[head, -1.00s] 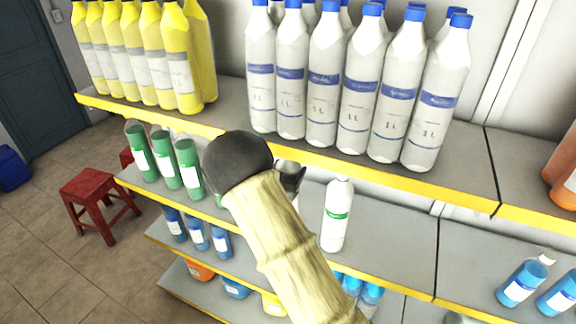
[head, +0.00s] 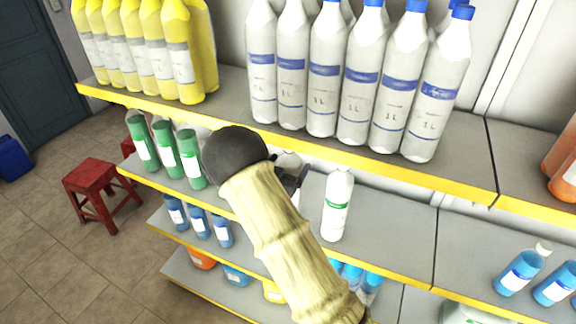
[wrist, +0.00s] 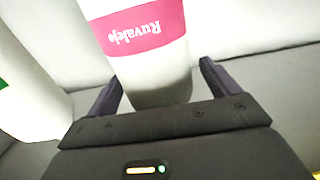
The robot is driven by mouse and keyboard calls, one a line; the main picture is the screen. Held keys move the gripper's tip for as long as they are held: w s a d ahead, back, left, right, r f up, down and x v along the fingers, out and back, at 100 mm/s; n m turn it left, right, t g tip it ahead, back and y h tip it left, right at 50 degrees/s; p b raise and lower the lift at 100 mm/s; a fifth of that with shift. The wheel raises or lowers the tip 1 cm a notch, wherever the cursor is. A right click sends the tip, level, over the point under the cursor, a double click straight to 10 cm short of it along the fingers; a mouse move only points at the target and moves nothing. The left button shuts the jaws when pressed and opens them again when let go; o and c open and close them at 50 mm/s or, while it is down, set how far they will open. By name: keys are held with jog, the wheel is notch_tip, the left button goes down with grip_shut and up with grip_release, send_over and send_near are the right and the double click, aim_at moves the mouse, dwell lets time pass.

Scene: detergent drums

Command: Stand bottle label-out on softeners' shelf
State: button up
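A white bottle with a pink "Ruvalejo" label (wrist: 140,32) shows large in the wrist view, in front of my gripper. My gripper (wrist: 160,75) has its fingers apart, one at each side of the bottle's lower part. A narrow gap shows at the right finger; I cannot tell whether the left finger touches. In the head view my gripper (head: 292,178) is over the second shelf (head: 393,238), mostly hidden by my arm, with a bit of white bottle behind it. A white bottle with a green label (head: 337,205) stands upright to its right.
Several green bottles (head: 165,150) stand left on that shelf. Tall white bottles with blue caps (head: 357,80) and yellow bottles (head: 180,60) fill the shelf above. Blue bottles (head: 520,272) stand at the right. A red stool (head: 97,185) stands on the floor.

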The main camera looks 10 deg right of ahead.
jog(key=shift+d+r, duration=0.1)
jog(key=shift+d, duration=0.05)
jog(key=shift+s, duration=0.2)
jog(key=b+v, duration=0.4)
jog(key=v, duration=0.7)
jog(key=shift+s+a, duration=0.2)
jog(key=shift+a, duration=0.05)
jog(key=s+d+n+g+y, duration=0.2)
jog(key=s+g+y, duration=0.1)
jog(key=s, duration=0.3)
jog(key=s+d+f+n+g+y, duration=0.1)
jog(key=s+d+n+g+y, duration=0.1)
jog(key=s+g+y, duration=0.2)
jog(key=s+d+n+g+y, duration=0.3)
jog(key=s+g, duration=0.2)
jog(key=s, duration=0.5)
jog(key=shift+f+y, duration=0.3)
